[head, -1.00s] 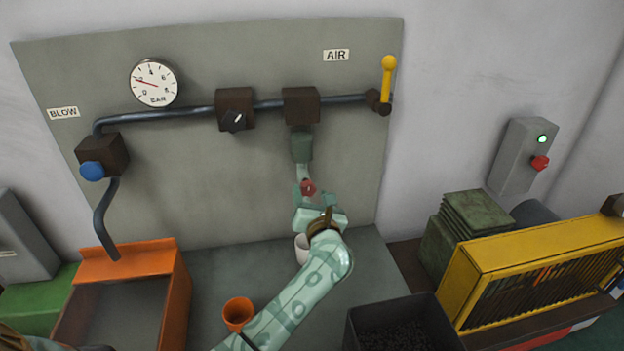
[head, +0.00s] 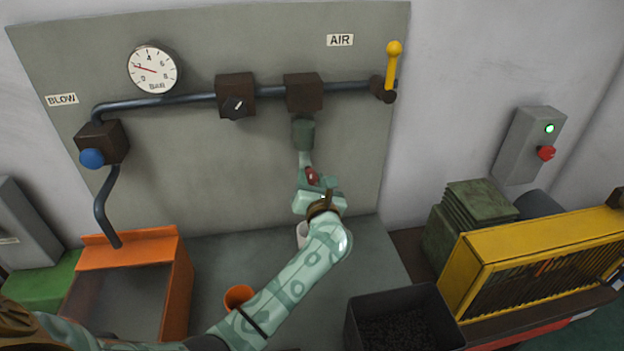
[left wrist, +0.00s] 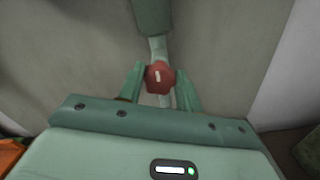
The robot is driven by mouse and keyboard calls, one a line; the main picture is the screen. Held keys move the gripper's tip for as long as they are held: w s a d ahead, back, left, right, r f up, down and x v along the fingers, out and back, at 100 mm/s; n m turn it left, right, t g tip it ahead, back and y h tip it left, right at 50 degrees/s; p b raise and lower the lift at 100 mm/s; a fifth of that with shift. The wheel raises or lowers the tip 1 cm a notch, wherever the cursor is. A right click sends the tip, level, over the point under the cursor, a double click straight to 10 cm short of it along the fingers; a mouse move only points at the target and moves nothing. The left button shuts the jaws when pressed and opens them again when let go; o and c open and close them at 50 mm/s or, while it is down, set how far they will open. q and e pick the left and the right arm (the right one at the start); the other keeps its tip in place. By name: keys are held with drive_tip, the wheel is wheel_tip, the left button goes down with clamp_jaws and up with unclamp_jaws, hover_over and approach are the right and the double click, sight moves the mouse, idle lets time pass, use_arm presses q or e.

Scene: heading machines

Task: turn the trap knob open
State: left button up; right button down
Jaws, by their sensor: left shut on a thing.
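The trap knob (head: 312,176) is small and red, at the lower end of a pale stem under the green-grey trap bowl (head: 303,134). In the left wrist view the knob (left wrist: 161,70) shows a short white mark, nearly upright in the picture. My left gripper (head: 316,182) reaches up to it from below and is shut on it. In the left wrist view the left gripper (left wrist: 160,88) has one finger on each side of the knob. The fingers partly cover the knob in the head view. My right gripper is not in view.
Above the trap run a dark pipe (head: 180,99), a gauge (head: 152,70), a black knob (head: 235,106) and a yellow lever (head: 393,66). A white cup (head: 302,236) and an orange cup (head: 238,297) stand below by my arm. A dark bin (head: 400,315) is at the right.

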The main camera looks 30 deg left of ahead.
use_arm(q)
drive_tip(key=m+p, duration=0.3)
drive_tip(key=m, duration=0.1)
drive_tip(key=shift+d+r, duration=0.1)
drive_tip(key=m+p, duration=0.3)
drive_tip(key=m, duration=0.1)
drive_tip(key=shift+w+m, duration=0.1)
drive_tip(key=shift+m, duration=0.2)
drive_tip(key=m+p, duration=0.2)
drive_tip(key=m, duration=0.1)
drive_tip(key=m+p, duration=0.1)
drive_tip(key=shift+f+m, duration=0.25)
drive_tip(key=shift+m, duration=0.05)
drive_tip(key=m+p, duration=0.1)
drive_tip(key=m, duration=0.3)
drive_tip(key=shift+f+p, duration=0.2)
drive_tip(key=shift+p, duration=0.1)
drive_tip(key=shift+m, duration=0.4)
drive_tip(key=o, duration=1)
drive_tip(key=shift+d, duration=0.1)
